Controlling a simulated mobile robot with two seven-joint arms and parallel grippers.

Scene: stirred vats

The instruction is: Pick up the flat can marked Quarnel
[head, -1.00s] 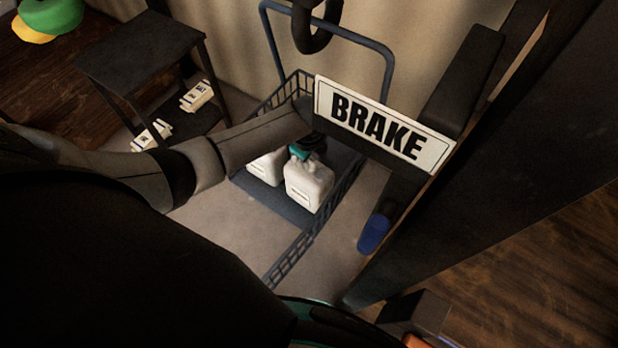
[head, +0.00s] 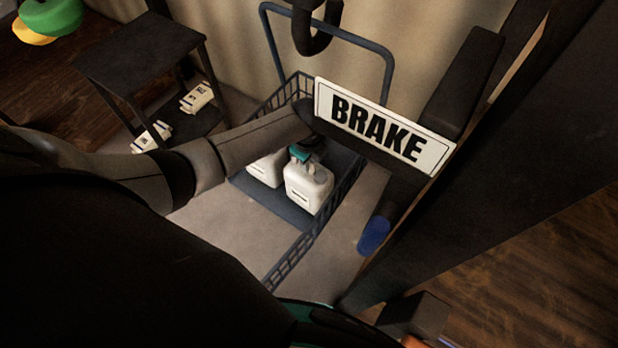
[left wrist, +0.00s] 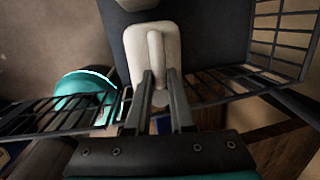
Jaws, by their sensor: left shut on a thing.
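Two white cans stand in a blue wire-sided cart. The nearer can (head: 308,190) has a small dark label and partly hides the farther can (head: 267,168). The writing is too small to read, so I cannot tell which is marked Quarnel. My left gripper (head: 304,153) is at the top of the nearer can, with a teal part showing there. In the left wrist view my left gripper (left wrist: 159,90) has its two fingers shut on the handle of a white can (left wrist: 135,50). My right gripper is not in view.
The cart (head: 300,245) has low mesh sides and a tall push bar. A BRAKE sign (head: 385,128) on a dark beam hangs close to the right of my left arm. A dark stand (head: 140,50) with white packs (head: 197,98) on its lower shelf is at left.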

